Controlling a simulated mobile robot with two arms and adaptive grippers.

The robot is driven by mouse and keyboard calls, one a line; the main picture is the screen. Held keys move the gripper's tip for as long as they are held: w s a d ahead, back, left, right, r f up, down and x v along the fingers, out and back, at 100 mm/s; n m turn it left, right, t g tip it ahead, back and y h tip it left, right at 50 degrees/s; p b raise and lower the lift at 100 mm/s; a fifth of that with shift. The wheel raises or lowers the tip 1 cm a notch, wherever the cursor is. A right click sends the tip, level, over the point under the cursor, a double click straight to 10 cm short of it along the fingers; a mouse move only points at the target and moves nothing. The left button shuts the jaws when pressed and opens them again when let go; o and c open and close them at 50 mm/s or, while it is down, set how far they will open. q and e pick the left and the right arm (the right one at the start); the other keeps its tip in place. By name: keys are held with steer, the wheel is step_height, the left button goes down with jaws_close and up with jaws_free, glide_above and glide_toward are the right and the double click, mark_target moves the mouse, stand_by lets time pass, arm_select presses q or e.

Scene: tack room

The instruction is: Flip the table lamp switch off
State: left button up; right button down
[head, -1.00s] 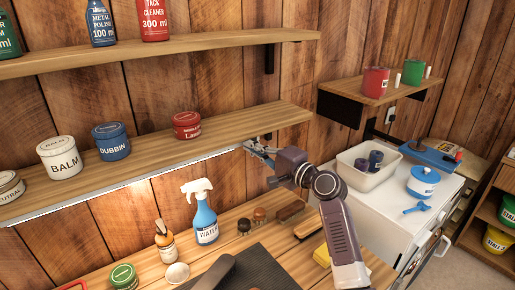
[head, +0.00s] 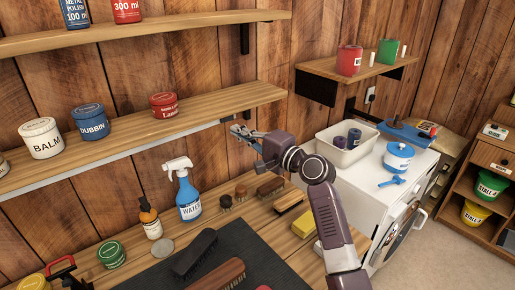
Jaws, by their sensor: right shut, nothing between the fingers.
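No stand-type table lamp shows. A long thin lamp strip (head: 130,158) runs under the front edge of the middle shelf, and it looks dull grey-white. My right gripper (head: 236,130) is shut and empty at the strip's right end, just below the shelf edge. I cannot tell whether the fingertips touch the strip. A switch is too small or hidden behind the fingers to make out. My left gripper is not in view.
The middle shelf (head: 225,98) holds jars of balm, dubbin and a red tin. On the bench below stand a blue spray bottle (head: 188,195), a brown bottle (head: 150,220) and several brushes. A white washer-like cabinet (head: 395,165) is at right.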

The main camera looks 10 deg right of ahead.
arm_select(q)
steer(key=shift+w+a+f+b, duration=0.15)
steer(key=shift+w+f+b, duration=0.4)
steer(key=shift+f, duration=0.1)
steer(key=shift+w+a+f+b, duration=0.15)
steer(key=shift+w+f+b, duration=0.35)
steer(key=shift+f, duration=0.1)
arm_select(e)
steer(key=s+d, duration=0.2)
steer(key=s, duration=0.5)
steer(key=shift+f, duration=0.25)
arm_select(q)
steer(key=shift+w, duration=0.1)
